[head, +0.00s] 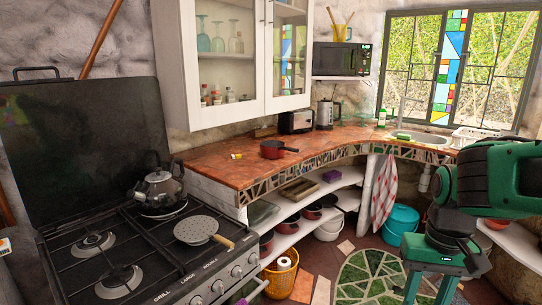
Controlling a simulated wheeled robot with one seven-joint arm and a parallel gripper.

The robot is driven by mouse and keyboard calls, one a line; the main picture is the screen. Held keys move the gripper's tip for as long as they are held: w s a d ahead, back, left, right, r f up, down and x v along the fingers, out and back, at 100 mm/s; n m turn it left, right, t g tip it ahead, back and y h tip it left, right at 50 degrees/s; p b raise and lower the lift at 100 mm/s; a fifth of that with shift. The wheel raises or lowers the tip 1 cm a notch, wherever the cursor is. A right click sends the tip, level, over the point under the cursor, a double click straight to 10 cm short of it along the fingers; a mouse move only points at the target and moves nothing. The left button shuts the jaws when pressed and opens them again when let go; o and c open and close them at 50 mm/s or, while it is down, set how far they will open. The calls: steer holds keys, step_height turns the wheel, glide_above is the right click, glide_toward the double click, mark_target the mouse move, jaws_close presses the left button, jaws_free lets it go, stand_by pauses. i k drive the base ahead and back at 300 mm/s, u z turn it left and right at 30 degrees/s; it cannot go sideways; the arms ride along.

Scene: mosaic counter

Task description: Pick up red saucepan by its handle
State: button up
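The red saucepan (271,150) sits upright on the orange counter (215,168), near the counter's front edge. Its dark handle (290,149) points to the right. My gripper (430,292) is at the lower right, over the floor and well apart from the saucepan. It points down with its two green fingers spread and nothing visible between them. The fingertips are close to or past the bottom edge of the picture.
A small yellow item (237,156) lies left of the saucepan. A toaster (296,122) and a kettle (327,113) stand behind it. The white wall cabinet (215,112) hangs above. The stove (150,250) is at left. Counter right of the handle is clear.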

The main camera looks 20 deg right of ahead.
mark_target(270, 149)
steer(key=z, duration=0.6)
steer(key=i, duration=1.5)
steer(key=z, duration=0.5)
steer(key=i, duration=0.45)
